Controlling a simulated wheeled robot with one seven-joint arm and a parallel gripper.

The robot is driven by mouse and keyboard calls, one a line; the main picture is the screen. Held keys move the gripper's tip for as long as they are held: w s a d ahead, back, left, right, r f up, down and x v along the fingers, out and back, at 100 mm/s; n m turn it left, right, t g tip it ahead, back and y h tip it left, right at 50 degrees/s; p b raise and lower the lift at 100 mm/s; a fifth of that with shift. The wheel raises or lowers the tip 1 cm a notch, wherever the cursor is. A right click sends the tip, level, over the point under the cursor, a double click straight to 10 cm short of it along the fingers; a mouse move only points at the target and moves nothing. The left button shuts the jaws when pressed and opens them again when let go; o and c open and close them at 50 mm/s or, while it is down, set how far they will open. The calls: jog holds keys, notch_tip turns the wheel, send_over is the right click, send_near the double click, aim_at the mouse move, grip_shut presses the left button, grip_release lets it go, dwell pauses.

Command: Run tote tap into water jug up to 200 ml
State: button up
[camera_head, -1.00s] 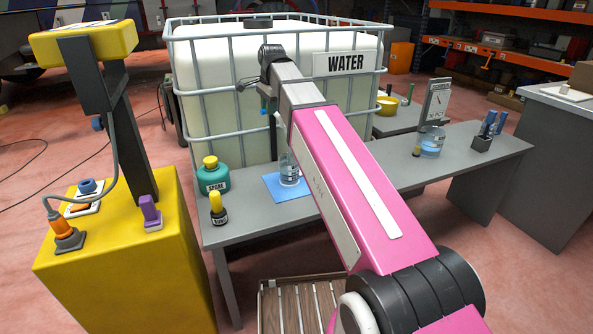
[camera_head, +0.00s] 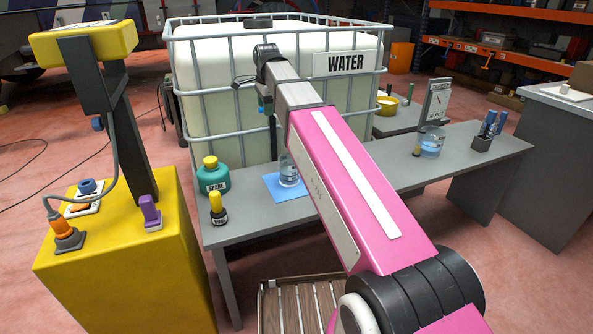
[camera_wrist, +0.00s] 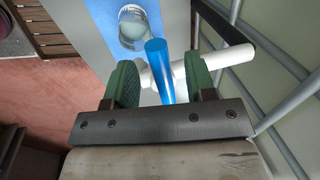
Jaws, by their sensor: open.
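The white tote marked WATER (camera_head: 230,95) stands in its grey cage behind the bench. The clear water jug (camera_head: 289,172) stands upright on a blue mat (camera_head: 275,189), partly hidden by my arm. In the wrist view the jug (camera_wrist: 132,28) shows beyond the tap; its water level cannot be read. The tap has a white body (camera_wrist: 235,55) and a blue handle (camera_wrist: 160,72). My gripper (camera_wrist: 158,82) is open, with its green fingers on either side of the blue handle. I cannot tell whether either finger touches it.
A teal SPARE bottle (camera_head: 213,178) and a small dark bottle with a yellow top (camera_head: 217,207) stand left on the bench (camera_head: 240,229). A scale-like stand (camera_head: 437,100) and another clear vessel (camera_head: 431,145) are at right. A yellow cabinet (camera_head: 120,265) stands at left.

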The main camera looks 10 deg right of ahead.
jog(key=s+a, duration=0.2)
jog(key=a, duration=0.4)
jog(key=shift+s+a, duration=0.15)
dwell(0.7)
